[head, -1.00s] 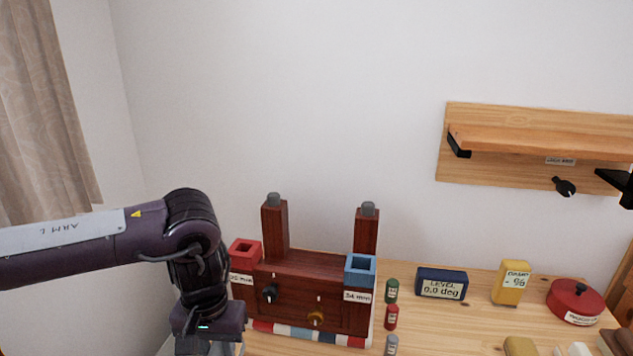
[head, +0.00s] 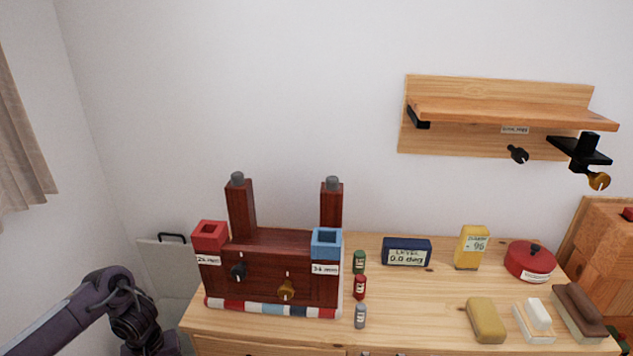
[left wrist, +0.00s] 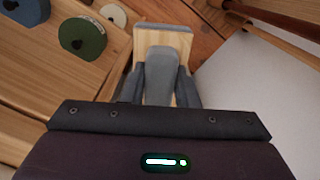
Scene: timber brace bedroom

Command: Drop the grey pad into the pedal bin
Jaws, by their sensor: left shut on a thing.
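In the left wrist view my left gripper (left wrist: 160,92) is shut on the grey pad (left wrist: 161,68), which shows between the two dark fingers. A pale wooden piece with a grey top edge (left wrist: 162,30) shows just beyond the pad; I cannot tell whether it is part of it. In the head view only my left arm shows at the lower left, and its gripper is below the frame. A light grey panel with a black handle (head: 168,262) stands left of the dresser; I cannot tell whether it belongs to the pedal bin. My right gripper is not in view.
The wooden dresser top (head: 420,300) carries a dark red wooden frame (head: 270,265), small bottles, a level display (head: 407,251), a yellow meter (head: 471,247) and a red pot (head: 530,261). A wall shelf (head: 510,115) hangs above. In the wrist view, round discs (left wrist: 82,38) lie at left.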

